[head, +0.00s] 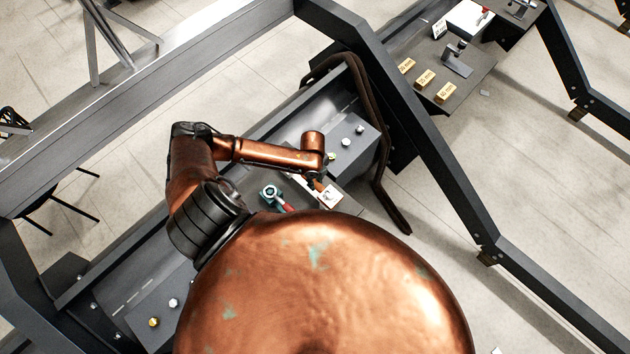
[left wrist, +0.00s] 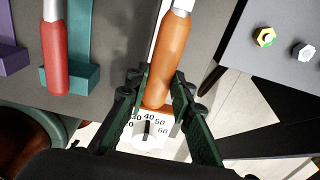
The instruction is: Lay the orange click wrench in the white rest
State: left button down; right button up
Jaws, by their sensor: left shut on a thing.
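The orange click wrench shows in the left wrist view as an orange handle (left wrist: 172,58) running up between my left fingers. My left gripper (left wrist: 158,100) is shut on the handle near its lower end. In the head view my left gripper (head: 318,178) is small and partly hidden by its own arm. A narrow white strip (left wrist: 155,25) lies along the handle's left side. It may be part of the white rest, but I cannot tell whether the wrench touches it. The wrench's head end is out of the wrist view. My right gripper does not show.
A red-handled wrench (left wrist: 54,55) lies in a teal rest (left wrist: 78,65), with a purple rest (left wrist: 8,58) further left. A white dial plate with numbers (left wrist: 148,132) sits just below my fingers. Bolts (left wrist: 264,37) stand on the grey surface at right. Dark frame beams (head: 430,130) cross the head view.

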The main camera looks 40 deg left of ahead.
pick_arm(q)
jog(key=shift+f, duration=0.75)
jog(key=c, duration=1.6)
grip_release()
notch_tip(320, 180, up, 12)
jog(key=shift+a, duration=0.25)
